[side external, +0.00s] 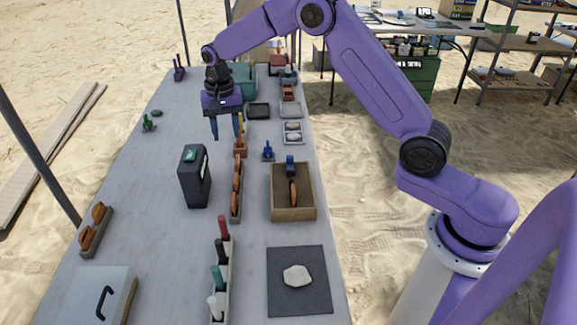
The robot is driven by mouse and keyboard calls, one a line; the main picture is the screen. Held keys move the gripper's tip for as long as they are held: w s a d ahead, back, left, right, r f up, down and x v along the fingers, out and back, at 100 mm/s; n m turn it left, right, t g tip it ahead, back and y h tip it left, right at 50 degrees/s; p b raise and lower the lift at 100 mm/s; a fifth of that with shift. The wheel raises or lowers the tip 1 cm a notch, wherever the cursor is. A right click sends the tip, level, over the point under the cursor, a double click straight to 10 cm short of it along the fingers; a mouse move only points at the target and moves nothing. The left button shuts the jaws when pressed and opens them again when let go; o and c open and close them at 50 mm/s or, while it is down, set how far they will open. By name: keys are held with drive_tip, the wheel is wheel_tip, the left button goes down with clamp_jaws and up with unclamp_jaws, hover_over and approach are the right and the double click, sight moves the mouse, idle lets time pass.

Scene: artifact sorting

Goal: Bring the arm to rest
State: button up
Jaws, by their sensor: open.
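My gripper (227,127) hangs from the purple arm above the middle of the long grey table (165,230). It points down, with its two bluish fingers apart. I see nothing held between the fingers. Small reddish-brown items stand just to the right of and behind the fingers in this view, and the exact gap to them is hard to tell.
A black box (195,178) stands nearer the camera. A wooden tray (308,212) holds a brown tool. A marker rack (231,285), a dark mat (318,300) with a pale stone (297,276), and a brush holder (95,240) lie closer. The left middle of the table is mostly bare.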

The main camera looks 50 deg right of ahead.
drive_tip(key=s+a+r+n, duration=0.2)
drive_tip(key=s+r+n, duration=0.1)
drive_tip(key=s, duration=0.4)
drive_tip(key=s+a+r+n, duration=0.1)
drive_tip(key=s+r+n, duration=0.1)
drive_tip(key=s+n, duration=0.35)
drive_tip(key=s+a+r+n, duration=0.2)
drive_tip(key=s+r, duration=0.1)
drive_tip(key=s, duration=0.6)
drive_tip(key=s+d+n, duration=0.4)
drive_tip(key=s, duration=0.6)
drive_tip(key=s+d+f+n, duration=0.1)
drive_tip(key=s+d+n, duration=0.4)
drive_tip(key=s, duration=0.6)
